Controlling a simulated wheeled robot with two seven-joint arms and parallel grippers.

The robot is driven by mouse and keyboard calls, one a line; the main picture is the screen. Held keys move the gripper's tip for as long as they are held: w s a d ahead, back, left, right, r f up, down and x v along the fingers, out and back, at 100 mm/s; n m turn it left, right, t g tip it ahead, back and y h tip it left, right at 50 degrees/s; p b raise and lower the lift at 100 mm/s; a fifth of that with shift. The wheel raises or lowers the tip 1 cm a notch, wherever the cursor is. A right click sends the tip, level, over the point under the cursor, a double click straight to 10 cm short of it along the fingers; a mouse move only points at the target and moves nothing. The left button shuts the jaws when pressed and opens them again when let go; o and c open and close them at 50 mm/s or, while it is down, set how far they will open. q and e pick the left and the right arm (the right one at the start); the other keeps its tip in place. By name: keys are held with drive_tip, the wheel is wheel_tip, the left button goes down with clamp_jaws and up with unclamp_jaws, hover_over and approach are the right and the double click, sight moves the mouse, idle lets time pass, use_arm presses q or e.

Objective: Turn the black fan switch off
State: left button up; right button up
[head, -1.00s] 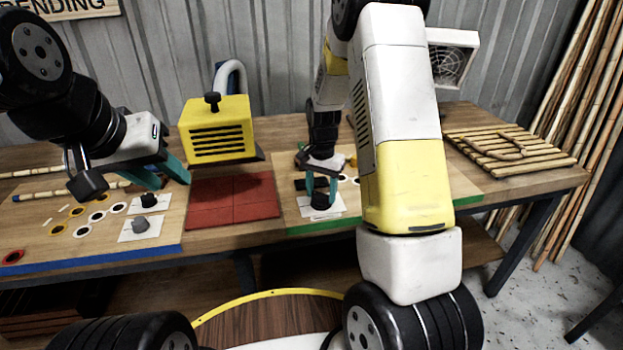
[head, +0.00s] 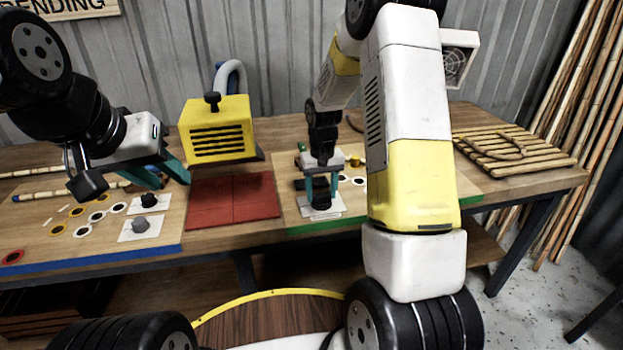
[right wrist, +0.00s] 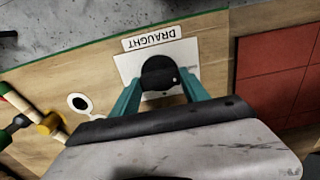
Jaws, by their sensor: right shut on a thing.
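The black fan switch is a round black knob (right wrist: 158,73) on a white plate (right wrist: 128,66) beside a label reading DRAUGHT in the right wrist view. In the head view the knob (head: 321,201) sits near the front of the green-edged board. My right gripper (head: 322,190) points down with its teal fingers on either side of the knob, shut on it; the right wrist view also shows this gripper (right wrist: 160,88). The knob's marking is too small to read. My left gripper (head: 168,172) hangs over the blue-edged board, open and empty.
A white boxed fan (head: 456,62) stands at the back right, partly behind my right arm. A yellow machine (head: 218,128) stands behind red mats (head: 232,203). Another black knob (head: 148,200) and a grey knob (head: 142,223) sit on the left board. A bamboo rack (head: 512,150) lies at right.

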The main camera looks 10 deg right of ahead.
sight(321, 195)
drive_tip(key=shift+r, duration=0.1)
idle(0.3)
drive_tip(key=o, duration=1.4)
drive_tip(key=shift+r, duration=3.85)
